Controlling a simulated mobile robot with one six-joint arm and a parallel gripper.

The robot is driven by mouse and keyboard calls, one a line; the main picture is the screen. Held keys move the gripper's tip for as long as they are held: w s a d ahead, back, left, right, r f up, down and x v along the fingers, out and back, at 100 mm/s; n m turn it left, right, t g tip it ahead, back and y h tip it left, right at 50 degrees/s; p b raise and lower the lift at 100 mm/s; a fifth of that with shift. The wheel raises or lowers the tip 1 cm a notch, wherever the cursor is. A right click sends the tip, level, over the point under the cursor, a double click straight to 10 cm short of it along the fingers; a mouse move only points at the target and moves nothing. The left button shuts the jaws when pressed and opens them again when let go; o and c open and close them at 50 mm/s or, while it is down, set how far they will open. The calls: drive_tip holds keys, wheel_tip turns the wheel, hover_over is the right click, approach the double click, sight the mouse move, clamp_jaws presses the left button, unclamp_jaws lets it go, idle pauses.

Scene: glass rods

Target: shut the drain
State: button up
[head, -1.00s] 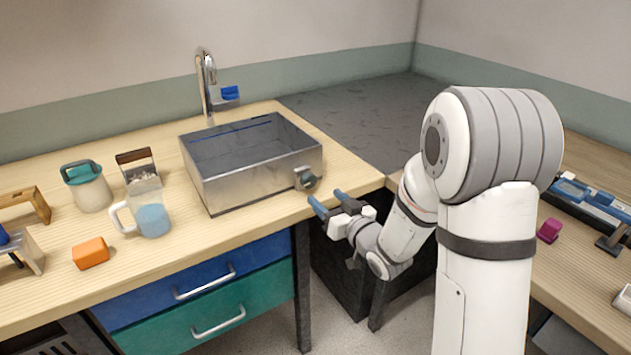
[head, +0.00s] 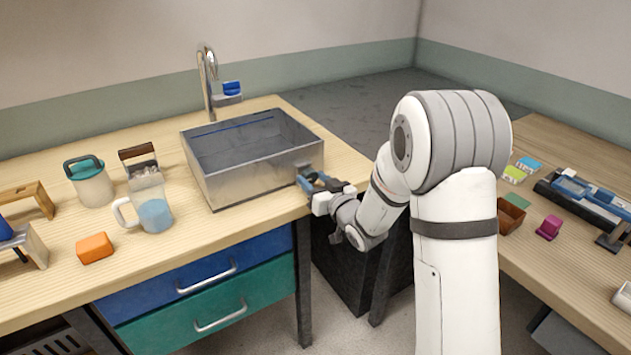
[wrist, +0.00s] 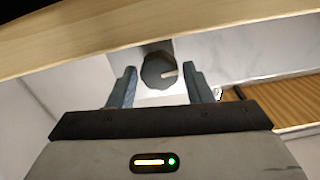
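The metal basin (head: 250,180) stands on the wooden bench. A round dark grey drain knob (wrist: 158,70) sits on its side near the front right corner. In the wrist view my open gripper (wrist: 158,80) has one finger on each side of the knob, with a gap on both sides. The inside of the drain is hidden.
A tap (head: 208,85) with a blue handle rises behind the basin. A glass jug (head: 152,207) with blue liquid, a lidded jar (head: 90,182) and an orange block (head: 95,247) stand left of it. Drawers (head: 205,270) are below the bench edge.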

drive_tip(key=c, duration=0.6)
drive_tip(key=shift+f, duration=0.1)
drive_tip(key=shift+c, duration=0.2)
drive_tip(key=shift+m+b, duration=0.5)
drive_tip(key=shift+b, duration=0.2)
drive_tip(key=o, duration=1)
drive_tip(key=v, duration=0.7)
drive_tip(key=shift+s+d, duration=0.25)
drive_tip(key=shift+s, duration=0.1)
